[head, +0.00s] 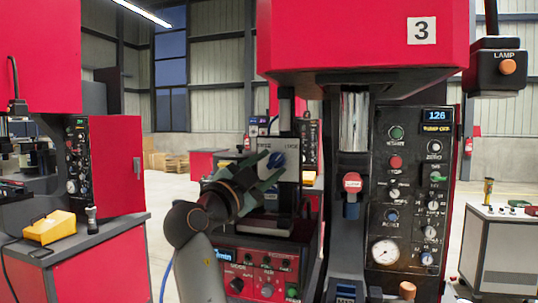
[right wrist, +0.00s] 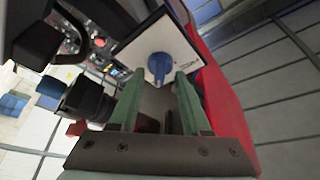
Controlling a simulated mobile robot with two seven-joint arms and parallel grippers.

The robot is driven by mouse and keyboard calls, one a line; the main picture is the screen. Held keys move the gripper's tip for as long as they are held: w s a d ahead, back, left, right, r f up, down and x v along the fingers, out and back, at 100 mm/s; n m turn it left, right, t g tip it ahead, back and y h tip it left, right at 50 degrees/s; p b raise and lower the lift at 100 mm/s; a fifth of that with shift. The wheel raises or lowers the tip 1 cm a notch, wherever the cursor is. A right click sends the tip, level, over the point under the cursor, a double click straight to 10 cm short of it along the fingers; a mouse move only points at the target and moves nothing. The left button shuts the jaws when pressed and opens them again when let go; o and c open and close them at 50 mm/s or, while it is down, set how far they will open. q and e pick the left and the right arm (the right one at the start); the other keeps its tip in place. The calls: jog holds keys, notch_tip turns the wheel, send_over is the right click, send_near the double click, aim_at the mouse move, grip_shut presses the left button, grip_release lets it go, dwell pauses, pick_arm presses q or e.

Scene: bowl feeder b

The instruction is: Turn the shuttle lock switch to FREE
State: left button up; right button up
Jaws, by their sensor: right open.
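The shuttle lock switch appears to be the blue knob (head: 277,160) on a white plate (head: 292,172) left of the press column in the head view. The small lettering above the knob is too blurred to read surely, and which label it points to cannot be told. My right gripper (head: 271,169) is just in front of the plate, its green fingers apart. In the right wrist view the blue knob (right wrist: 160,68) lies ahead of and between the open fingertips (right wrist: 156,80); contact cannot be told. Nothing is held. My left gripper is not in view.
A black panel (head: 408,180) with several knobs and a gauge stands to the right. A lower red control box (head: 262,275) sits beneath the switch plate. The red press head (head: 365,40) hangs above. A yellow pedal (head: 50,227) lies on the left bench.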

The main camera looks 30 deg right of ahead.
jog(key=shift+w+d, duration=0.15)
jog(key=shift+d, duration=0.1)
grip_shut()
dwell(0.5)
